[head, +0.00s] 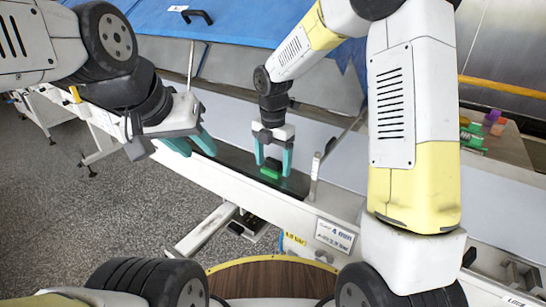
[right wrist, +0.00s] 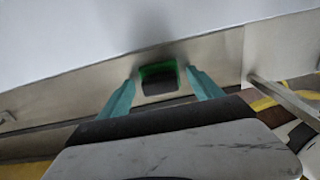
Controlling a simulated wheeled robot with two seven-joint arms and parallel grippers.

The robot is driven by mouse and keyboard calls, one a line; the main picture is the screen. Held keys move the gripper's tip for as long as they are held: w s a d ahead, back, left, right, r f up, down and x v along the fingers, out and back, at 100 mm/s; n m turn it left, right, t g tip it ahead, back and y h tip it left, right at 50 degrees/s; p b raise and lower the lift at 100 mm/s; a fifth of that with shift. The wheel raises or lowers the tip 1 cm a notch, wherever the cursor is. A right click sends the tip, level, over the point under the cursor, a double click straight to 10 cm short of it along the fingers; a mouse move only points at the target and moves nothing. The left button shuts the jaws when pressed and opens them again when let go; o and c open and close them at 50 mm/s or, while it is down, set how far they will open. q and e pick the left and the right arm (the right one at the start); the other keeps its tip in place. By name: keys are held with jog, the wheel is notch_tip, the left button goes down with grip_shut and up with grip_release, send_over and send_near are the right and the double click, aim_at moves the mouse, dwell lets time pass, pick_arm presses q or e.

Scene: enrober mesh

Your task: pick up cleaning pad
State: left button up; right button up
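A small green pad with a dark part, which I take as the cleaning pad (head: 271,169), lies on the dark strip along the near side of the machine. My right gripper (head: 273,165) is open and points down at it, with its teal fingers on either side of the pad. In the right wrist view the pad (right wrist: 158,78) sits between and just beyond the open fingertips (right wrist: 160,76); whether they touch it cannot be told. My left gripper (head: 193,148) is open and empty, to the left above the machine's edge.
A blue cover (head: 250,22) lies over the machine at the back. A thin upright post (head: 315,172) stands just right of the pad. Several coloured blocks (head: 492,122) and green pieces lie on a board at the far right.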

aim_at(273, 160)
jog(key=c, duration=1.2)
jog(key=shift+r, duration=0.1)
jog(key=shift+r, duration=0.25)
notch_tip(273, 160, up, 3)
jog(key=s+a, duration=0.1)
jog(key=s, duration=0.4)
jog(key=s+a+r, duration=0.1)
jog(key=s, duration=0.4)
jog(key=s+a, duration=0.1)
jog(key=s, duration=0.4)
jog(key=shift+s+a+r, duration=0.15)
jog(key=shift+s+a, duration=0.05)
jog(key=shift+s, duration=0.15)
